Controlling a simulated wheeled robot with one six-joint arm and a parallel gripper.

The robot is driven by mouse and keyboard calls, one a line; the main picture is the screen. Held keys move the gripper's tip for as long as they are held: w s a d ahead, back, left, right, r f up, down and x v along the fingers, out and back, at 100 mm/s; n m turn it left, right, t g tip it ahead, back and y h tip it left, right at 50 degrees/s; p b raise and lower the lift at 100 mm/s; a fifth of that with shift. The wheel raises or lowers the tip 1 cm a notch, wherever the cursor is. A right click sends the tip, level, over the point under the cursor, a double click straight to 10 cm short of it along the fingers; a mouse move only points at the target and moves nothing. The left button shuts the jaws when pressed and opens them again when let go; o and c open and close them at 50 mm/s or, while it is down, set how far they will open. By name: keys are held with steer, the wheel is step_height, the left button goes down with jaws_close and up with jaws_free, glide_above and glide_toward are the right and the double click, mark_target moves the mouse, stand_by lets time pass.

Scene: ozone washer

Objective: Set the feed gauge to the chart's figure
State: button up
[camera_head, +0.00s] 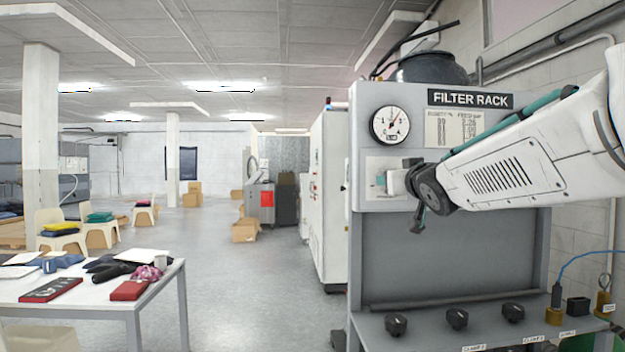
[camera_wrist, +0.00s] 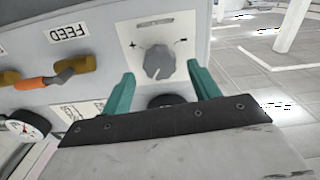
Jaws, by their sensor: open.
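A round gauge (camera_head: 390,125) with a white face and a red needle pointing to the upper right is on the filter rack. The chart (camera_head: 452,128) is right of it, its small figures hard to read. In the wrist view, turned upside down, a grey knob (camera_wrist: 158,62) sits on a white plate between plus and minus marks. A FEED label (camera_wrist: 69,32) is left of it. My gripper (camera_wrist: 160,72) is open, its teal fingers on either side of the knob, with visible gaps. In the head view my gripper (camera_head: 408,190) is at the plate (camera_head: 372,190), covering the knob.
In the wrist view, an orange-handled valve (camera_wrist: 42,82) and a dial (camera_wrist: 24,126) are at the left. The filter rack's shelf (camera_head: 480,324) carries several black clamp knobs. A table (camera_head: 100,297) with items stands at the left. The floor between is clear.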

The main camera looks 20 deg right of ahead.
steer(key=shift+x, duration=2.15)
steer(key=c, duration=1)
steer(key=shift+n, duration=1)
steer(key=o, duration=1)
